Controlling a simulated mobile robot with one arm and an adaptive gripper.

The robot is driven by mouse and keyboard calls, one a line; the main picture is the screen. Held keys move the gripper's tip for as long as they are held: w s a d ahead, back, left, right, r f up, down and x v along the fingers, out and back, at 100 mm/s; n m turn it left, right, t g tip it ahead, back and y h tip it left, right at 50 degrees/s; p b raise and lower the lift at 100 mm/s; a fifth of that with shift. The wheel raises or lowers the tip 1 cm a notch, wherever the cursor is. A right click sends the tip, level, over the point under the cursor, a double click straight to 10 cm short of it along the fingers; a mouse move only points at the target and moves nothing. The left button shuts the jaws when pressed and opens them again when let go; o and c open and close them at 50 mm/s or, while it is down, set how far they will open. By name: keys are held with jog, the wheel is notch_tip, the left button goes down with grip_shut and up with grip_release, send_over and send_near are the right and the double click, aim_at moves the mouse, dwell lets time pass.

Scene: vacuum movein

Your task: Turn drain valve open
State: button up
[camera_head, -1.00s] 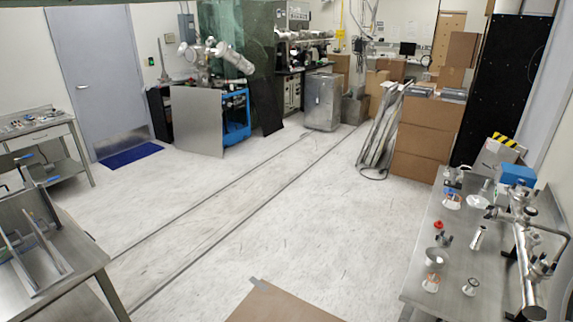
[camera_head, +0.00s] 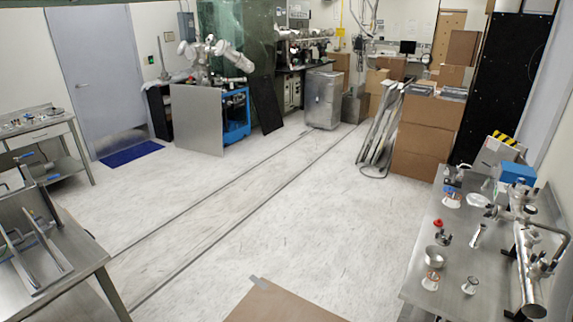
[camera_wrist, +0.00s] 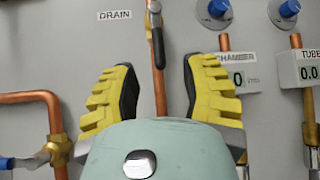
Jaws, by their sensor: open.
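The drain valve (camera_wrist: 156,40) is at the top of the wrist view, just right of a "DRAIN" label (camera_wrist: 115,15) on a grey panel. Its dark lever hangs down in front of a vertical copper pipe (camera_wrist: 160,95). The valve's top is cut off by the picture edge. My gripper (camera_wrist: 157,72) is open, with its yellow ribbed fingers apart on either side of the copper pipe. The lever lies between the finger lines, beyond the tips in the picture, and nothing is held. The head view shows neither the valve nor my gripper.
Blue knobs (camera_wrist: 214,12) and a "CHAMBER" readout (camera_wrist: 238,75) are right of the valve. A bent copper pipe (camera_wrist: 35,97) and a blue-handled valve (camera_wrist: 22,162) are at left.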

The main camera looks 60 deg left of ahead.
jog(key=v, duration=0.3)
jog(key=shift+a+f, duration=0.25)
dwell(0.4)
